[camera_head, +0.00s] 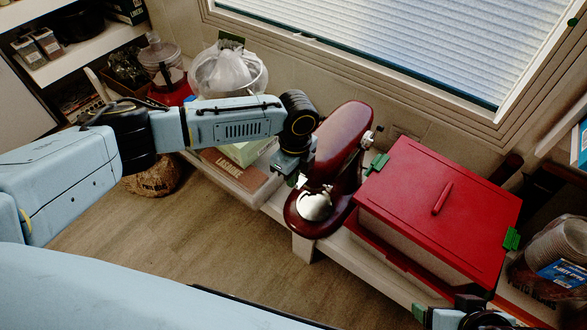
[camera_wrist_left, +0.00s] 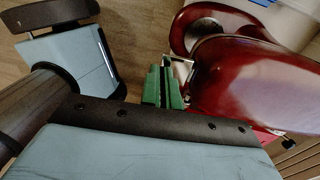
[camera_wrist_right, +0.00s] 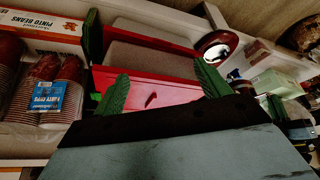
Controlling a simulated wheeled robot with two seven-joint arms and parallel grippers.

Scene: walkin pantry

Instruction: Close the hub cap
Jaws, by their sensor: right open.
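A dark red stand mixer (camera_head: 341,140) stands on the low shelf, its rounded head tilting up to the right. My left gripper (camera_head: 292,180) is beside the front end of the mixer head. In the left wrist view its green fingers (camera_wrist_left: 165,86) lie together, shut, with nothing visible between them. A small silvery flap, apparently the hub cap (camera_wrist_left: 183,66), sticks out from the mixer's front beside the fingertips; I cannot tell whether they touch. My right gripper (camera_wrist_right: 162,85) is open and empty, in front of the red-lidded box.
Stacked cups (camera_head: 562,240) stand at the far right. The wooden floor (camera_head: 215,235) in front is clear.

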